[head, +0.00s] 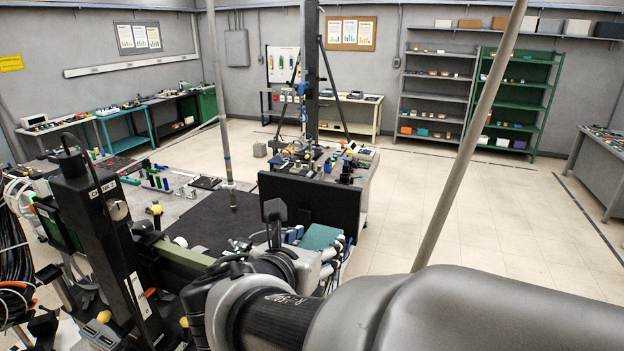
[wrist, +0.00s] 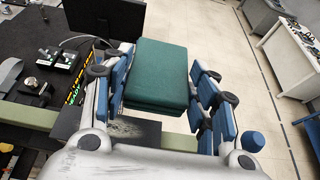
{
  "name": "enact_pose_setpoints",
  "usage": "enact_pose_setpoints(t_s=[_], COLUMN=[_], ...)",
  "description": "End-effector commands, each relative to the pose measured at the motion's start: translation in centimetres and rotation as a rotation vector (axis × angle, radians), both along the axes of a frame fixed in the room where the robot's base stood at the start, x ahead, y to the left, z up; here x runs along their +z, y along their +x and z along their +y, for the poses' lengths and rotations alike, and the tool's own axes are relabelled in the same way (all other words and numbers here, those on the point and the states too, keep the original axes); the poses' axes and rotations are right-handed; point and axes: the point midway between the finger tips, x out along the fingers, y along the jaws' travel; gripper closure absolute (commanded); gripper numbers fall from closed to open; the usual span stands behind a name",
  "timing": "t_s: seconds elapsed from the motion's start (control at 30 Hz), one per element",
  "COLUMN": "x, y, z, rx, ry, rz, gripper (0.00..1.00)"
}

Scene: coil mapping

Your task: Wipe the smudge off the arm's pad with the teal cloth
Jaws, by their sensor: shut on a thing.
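The teal cloth (wrist: 157,72) is a folded, thick block held between the blue-padded fingers of my gripper (wrist: 160,84). It also shows in the head view (head: 320,237), at the end of my arm, where my gripper (head: 318,248) is partly hidden by my wrist. A dark pad (wrist: 112,132) with a pale grey streaky smudge (wrist: 125,127) shows in the wrist view below the cloth in the picture. It lies on a pale green beam (wrist: 180,141). The cloth appears apart from the smudge. My gripper body hides part of the pad, and I cannot make the pad out in the head view.
A black upright panel (head: 308,215) stands just beyond the cloth, before a cluttered bench. A black machine column (head: 105,230) and a slanting pole (head: 470,140) stand near my arm. A dark mat (head: 215,220) lies left of the panel. Open floor (head: 480,235) is at right.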

Motion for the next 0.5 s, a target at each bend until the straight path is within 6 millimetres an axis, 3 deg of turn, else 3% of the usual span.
enact_pose_setpoints(t_s=[0.23,0.5], x=[2.6,3.1], y=[0.6,0.8], z=[0.1,0.2], rx=[-0.006,-0.008], ry=[0.001,0.0], rz=[0.0,0.0], gripper=[0.67,0.67])
